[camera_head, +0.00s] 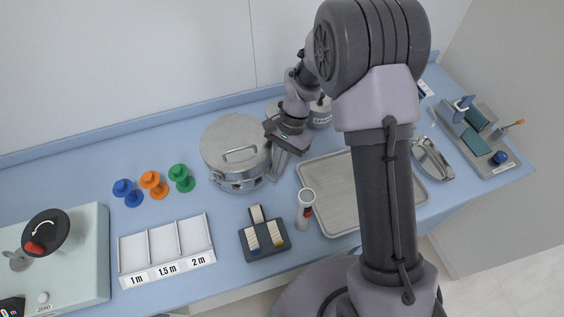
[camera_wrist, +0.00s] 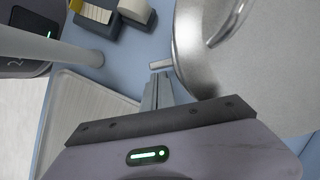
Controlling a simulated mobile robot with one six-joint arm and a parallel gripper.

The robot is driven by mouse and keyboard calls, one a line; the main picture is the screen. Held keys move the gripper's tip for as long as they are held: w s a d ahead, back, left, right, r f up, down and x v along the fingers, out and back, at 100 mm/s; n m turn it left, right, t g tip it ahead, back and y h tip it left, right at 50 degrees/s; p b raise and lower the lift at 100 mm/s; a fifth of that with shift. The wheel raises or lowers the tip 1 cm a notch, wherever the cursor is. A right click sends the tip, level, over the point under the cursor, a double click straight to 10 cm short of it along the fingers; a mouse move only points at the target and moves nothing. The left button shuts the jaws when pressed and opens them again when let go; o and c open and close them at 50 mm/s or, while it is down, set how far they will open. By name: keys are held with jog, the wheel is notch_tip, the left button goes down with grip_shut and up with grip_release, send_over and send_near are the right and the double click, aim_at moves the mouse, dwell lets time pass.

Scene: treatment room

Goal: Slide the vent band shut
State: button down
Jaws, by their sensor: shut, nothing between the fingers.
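A round steel drum (camera_head: 222,150) with a lidded top and a handle stands on the blue counter; it fills the right of the wrist view (camera_wrist: 215,70). Around its lower side runs a metal band (camera_head: 238,183), where dark spots show; whether they are open vents is too small to tell. A small metal peg (camera_wrist: 160,64) sticks out from the drum's side in the wrist view. My gripper (camera_head: 275,174) is shut and empty, pointing down beside the drum's right side. In the wrist view its fingertips (camera_wrist: 158,78) lie close to the peg; contact cannot be told.
A grey tray (camera_head: 328,185) lies right of the drum. Green (camera_head: 181,178), orange and blue knobbed pieces stand left. Jars stand behind my gripper.

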aim_at(271, 177)
jog(key=s+a+m+b, duration=0.1)
jog(key=m, duration=0.1)
jog(key=s+a+m+t+b, duration=0.1)
jog(key=s, duration=0.1)
jog(key=shift+s+a+f+m+y+b, duration=0.1)
jog(key=shift+s+a+m+y+b, duration=0.05)
jog(key=shift+s+m+y+b, duration=0.2)
jog(key=shift+s+m, duration=0.1)
jog(key=shift+m, duration=0.15)
